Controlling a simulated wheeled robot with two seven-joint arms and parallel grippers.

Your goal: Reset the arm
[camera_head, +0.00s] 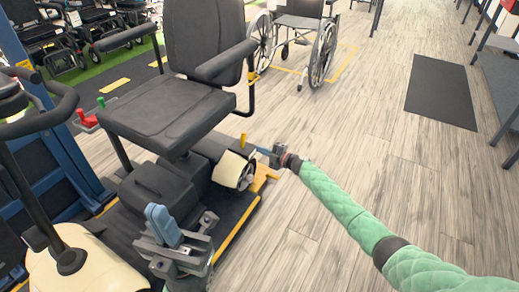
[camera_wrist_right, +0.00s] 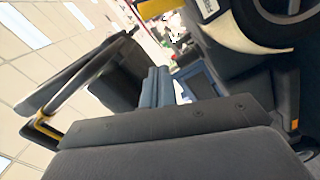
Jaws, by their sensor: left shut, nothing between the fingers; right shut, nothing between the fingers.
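My right arm, in a green quilted sleeve, reaches in from the right in the head view. Its gripper (camera_head: 264,152) is shut and empty, beside the cream rear cover (camera_head: 234,170) of the mobility scooter. The blue fingers of this gripper also show in the right wrist view (camera_wrist_right: 157,86), together. My left gripper (camera_head: 163,224) is at the bottom of the head view, pointing up, with its blue fingers shut and empty. It is in front of the scooter's dark floor and base. Most of my left arm is out of view.
The scooter's black seat (camera_head: 168,112), armrest (camera_head: 226,60) and handlebar (camera_head: 48,112) stand close to my grippers. A wheelchair (camera_head: 300,22) is at the back. A dark mat (camera_head: 441,92) lies on open wooden floor at right.

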